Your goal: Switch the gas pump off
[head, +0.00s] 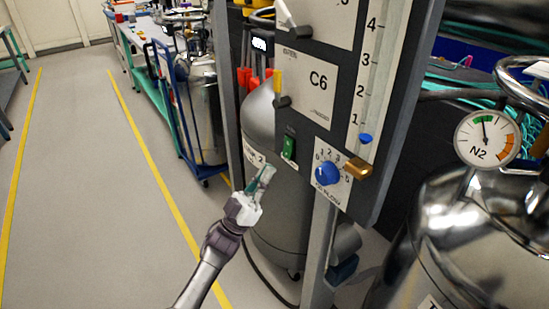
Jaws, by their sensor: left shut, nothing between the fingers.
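A grey upright panel holds a small green rocker switch (289,146) near its lower left edge; I cannot read a label for it or tell its position for sure. To its right is a blue knob (328,173) on a white numbered dial plate. My left gripper (265,174) is shut and empty, pointing up just below and left of the green switch, in front of a grey cylinder (262,125). It partly covers the cylinder's label. I cannot tell whether it touches anything. My right gripper is not in view.
A brass fitting (358,168) sticks out beside the knob. A shiny tank with an N2 gauge (485,138) stands at the right. A blue cart (180,110) stands behind at the left. The floor between the yellow lines is clear.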

